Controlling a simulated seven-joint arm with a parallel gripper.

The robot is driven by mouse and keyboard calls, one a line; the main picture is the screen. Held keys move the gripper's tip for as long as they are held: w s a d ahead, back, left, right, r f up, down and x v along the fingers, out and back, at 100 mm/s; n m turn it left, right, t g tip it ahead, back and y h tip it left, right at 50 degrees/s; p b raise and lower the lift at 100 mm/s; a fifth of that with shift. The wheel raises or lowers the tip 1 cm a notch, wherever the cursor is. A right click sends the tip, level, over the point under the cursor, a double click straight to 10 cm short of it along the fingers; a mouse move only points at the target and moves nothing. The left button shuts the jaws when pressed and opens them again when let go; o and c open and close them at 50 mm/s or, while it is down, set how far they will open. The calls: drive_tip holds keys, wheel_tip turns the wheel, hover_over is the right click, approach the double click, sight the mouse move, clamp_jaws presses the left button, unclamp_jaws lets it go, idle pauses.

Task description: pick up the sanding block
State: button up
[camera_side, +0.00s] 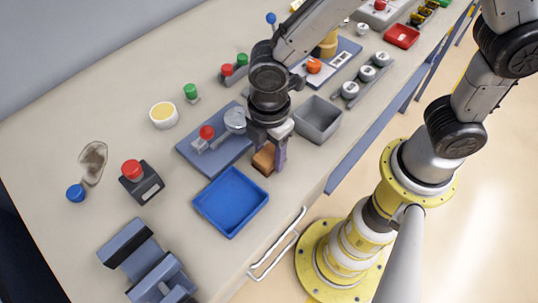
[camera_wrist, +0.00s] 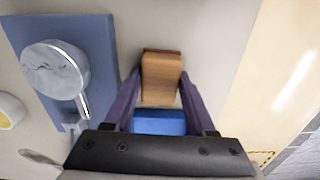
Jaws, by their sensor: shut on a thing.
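The sanding block (camera_wrist: 161,75) is a small brown, wood-coloured block with a darker reddish face at its far end. In the wrist view it sits between the two purple fingers of my gripper (camera_wrist: 160,95), which is shut on it. In the side view the block (camera_side: 264,159) shows below my gripper (camera_side: 272,152), partly hidden by a finger. It is at or just above the table, between the blue tray and the grey bin; I cannot tell if it touches the table.
A blue tray (camera_side: 204,204) lies in front of the block, and a grey bin (camera_side: 334,133) stands to its right. A blue-grey plate (camera_side: 192,153) with a round metal part (camera_side: 235,119) and a red knob (camera_side: 207,132) is close on the left. The table's front edge is near.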

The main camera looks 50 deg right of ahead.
clamp_jaws()
drive_tip(key=shift+r, duration=0.15)
drive_tip(key=shift+r, duration=0.65)
drive_tip(key=s+d+r, duration=0.9)
drive_tip(key=s+r, duration=0.2)
drive_tip(key=shift+r, duration=0.2)
